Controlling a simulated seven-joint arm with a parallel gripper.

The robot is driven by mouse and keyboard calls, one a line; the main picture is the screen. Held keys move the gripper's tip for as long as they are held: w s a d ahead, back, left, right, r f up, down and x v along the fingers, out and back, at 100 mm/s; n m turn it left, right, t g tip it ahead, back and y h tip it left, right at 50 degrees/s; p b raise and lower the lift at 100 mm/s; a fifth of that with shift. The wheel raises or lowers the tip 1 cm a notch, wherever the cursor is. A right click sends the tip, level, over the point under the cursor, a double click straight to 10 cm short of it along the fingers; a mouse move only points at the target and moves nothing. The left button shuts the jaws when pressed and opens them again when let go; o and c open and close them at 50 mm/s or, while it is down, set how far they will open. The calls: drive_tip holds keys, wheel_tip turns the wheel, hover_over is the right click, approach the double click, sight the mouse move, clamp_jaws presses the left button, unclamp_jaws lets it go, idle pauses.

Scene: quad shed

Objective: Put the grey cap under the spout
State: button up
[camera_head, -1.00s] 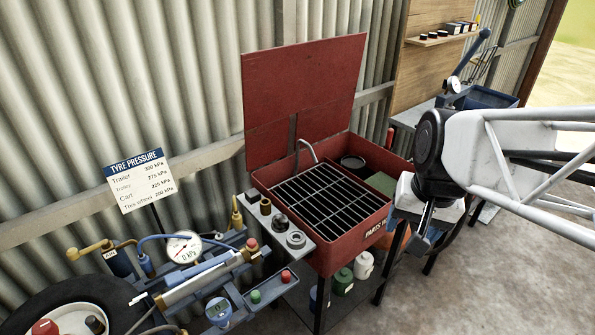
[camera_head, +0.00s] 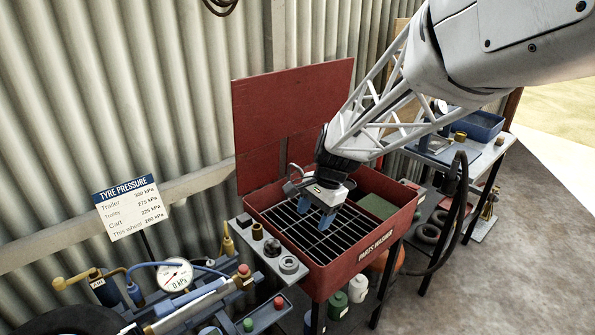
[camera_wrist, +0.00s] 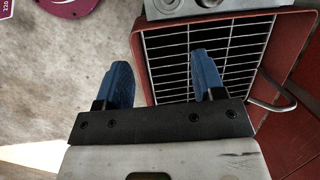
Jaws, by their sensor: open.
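The red parts washer (camera_head: 345,255) has a wire grate (camera_head: 320,240) in its basin. A grey ring-shaped piece (camera_head: 289,265), which looks like the grey cap, sits on the washer's side shelf at the near end. The curved metal spout (camera_head: 293,170) rises at the back of the basin, partly hidden by my gripper. It also shows in the wrist view (camera_wrist: 275,106), at the right of the grate. My gripper (camera_head: 314,215) is open and empty above the grate, its blue fingers apart and pointing down. In the wrist view the fingers (camera_wrist: 160,65) hold nothing.
A brass fitting (camera_head: 257,231) and a dark round piece (camera_head: 272,247) stand on the same shelf (camera_head: 262,250). The raised red lid (camera_head: 290,115) stands behind the basin. A green pad (camera_head: 378,206) lies at its right. The tyre gauge (camera_head: 174,275) is at the left.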

sight(273, 242)
drive_tip(key=w+a+f+m+g, duration=0.1)
drive_tip(key=w+a+f+m, duration=0.2)
drive_tip(key=w+a+f, duration=0.3)
drive_tip(key=a+f, duration=0.2)
drive_tip(key=a, duration=0.1)
drive_tip(key=shift+a+f+g+y, duration=0.15)
drive_tip(key=shift+f+g+y, duration=0.15)
drive_tip(key=shift+f+y, duration=0.1)
drive_tip(key=shift+x, duration=1.25)
drive_tip(key=shift+x, duration=2.55)
drive_tip(key=c, duration=0.7)
